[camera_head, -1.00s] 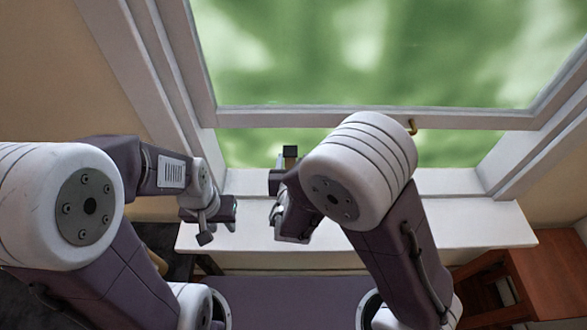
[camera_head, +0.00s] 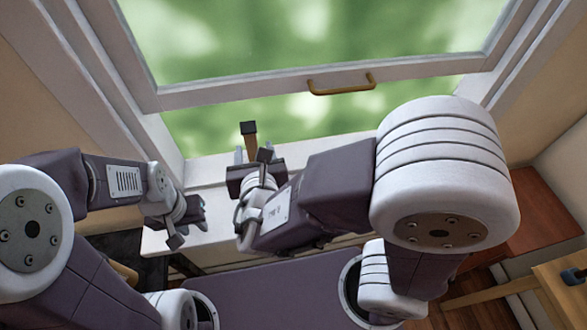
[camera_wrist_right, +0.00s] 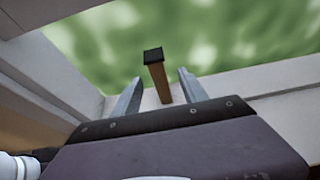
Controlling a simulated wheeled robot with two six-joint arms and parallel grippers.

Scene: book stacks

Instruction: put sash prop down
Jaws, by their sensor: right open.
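The sash prop is a short wooden stick with a black cap (camera_head: 250,134). It stands roughly upright at the window opening, below the raised sash (camera_head: 210,96), and its cap is apart from the sash rail. In the right wrist view the prop (camera_wrist_right: 159,80) shows between the two fingers of my right gripper (camera_wrist_right: 155,92). Those fingers are open, with a gap on each side of the prop. In the head view my right gripper (camera_head: 250,158) is at the prop's lower part; the prop's foot is hidden. My left gripper (camera_head: 190,220) is over the sill at the left, and its jaws are unclear.
The sash has a brass handle (camera_head: 342,86). The white sill (camera_head: 212,236) runs below the window. A reddish wooden cabinet (camera_head: 535,215) stands at the right, with a lighter wooden table (camera_head: 565,285) in front of it. The opening right of the prop is clear.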

